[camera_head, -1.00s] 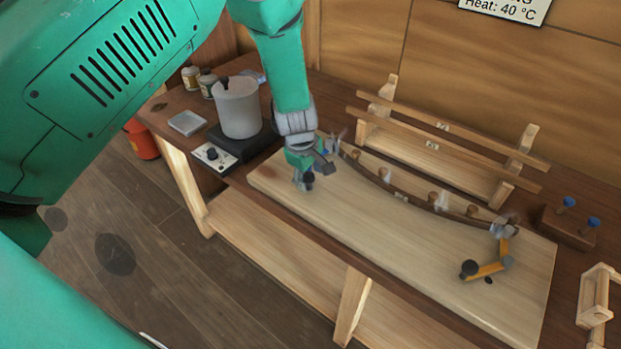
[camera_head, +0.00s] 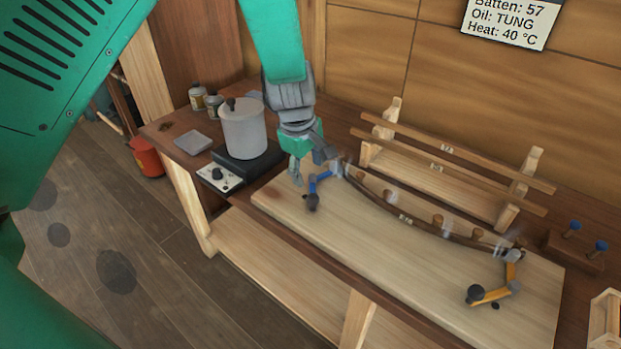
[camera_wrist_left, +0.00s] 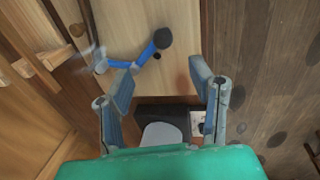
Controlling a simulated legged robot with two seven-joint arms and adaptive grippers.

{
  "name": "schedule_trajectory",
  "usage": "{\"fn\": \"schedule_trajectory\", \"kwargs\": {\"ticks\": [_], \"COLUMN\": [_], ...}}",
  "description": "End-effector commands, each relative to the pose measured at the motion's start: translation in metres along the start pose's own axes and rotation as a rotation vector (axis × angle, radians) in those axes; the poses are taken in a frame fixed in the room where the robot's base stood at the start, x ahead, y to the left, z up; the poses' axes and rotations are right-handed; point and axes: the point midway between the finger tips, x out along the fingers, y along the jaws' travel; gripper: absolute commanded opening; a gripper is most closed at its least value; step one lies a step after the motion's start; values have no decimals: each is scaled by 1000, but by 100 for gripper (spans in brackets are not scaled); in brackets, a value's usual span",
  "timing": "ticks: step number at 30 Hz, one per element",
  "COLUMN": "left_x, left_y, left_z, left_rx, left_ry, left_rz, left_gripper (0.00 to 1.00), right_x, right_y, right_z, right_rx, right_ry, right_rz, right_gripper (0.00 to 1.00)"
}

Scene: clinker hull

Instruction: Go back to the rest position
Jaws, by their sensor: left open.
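My left gripper (camera_head: 313,166) hangs above the left end of the pale board (camera_head: 340,230), beside a blue clamp (camera_head: 314,190). In the left wrist view its two fingers (camera_wrist_left: 168,83) are spread apart with nothing between them. The blue clamp (camera_wrist_left: 146,52) shows beyond the fingertips there, apart from them. A curved wooden batten (camera_head: 404,220) lies along the board against several pegs, with the blue clamp at its left end and an orange clamp (camera_head: 492,294) at its right end. My right gripper is not in view.
A grey pot (camera_head: 243,130) stands on a dark heater (camera_head: 246,165) left of the gripper, with small jars (camera_head: 206,101) behind. A wooden rack (camera_head: 440,178) with battens stands at the back. A red container (camera_head: 146,158) is on the floor. The floor in front is clear.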

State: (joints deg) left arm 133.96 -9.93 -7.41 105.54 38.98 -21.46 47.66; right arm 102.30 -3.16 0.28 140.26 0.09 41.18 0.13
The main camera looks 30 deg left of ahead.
Motion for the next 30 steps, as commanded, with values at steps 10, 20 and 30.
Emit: {"fn": "schedule_trajectory", "kwargs": {"ticks": [10, 20, 30], "left_x": [-3, 16, 180], "left_y": [0, -15, -186], "left_z": [0, -3, -16], "left_rx": [0, 40, 626], "left_ry": [0, 17, 105], "left_rz": [-1, -20, -196], "left_gripper": [49, 49, 49], "right_x": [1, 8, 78], "right_y": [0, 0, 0], "right_z": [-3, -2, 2], "right_rx": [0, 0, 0], "right_ry": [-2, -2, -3], "right_rz": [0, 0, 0], "right_gripper": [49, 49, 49]}}
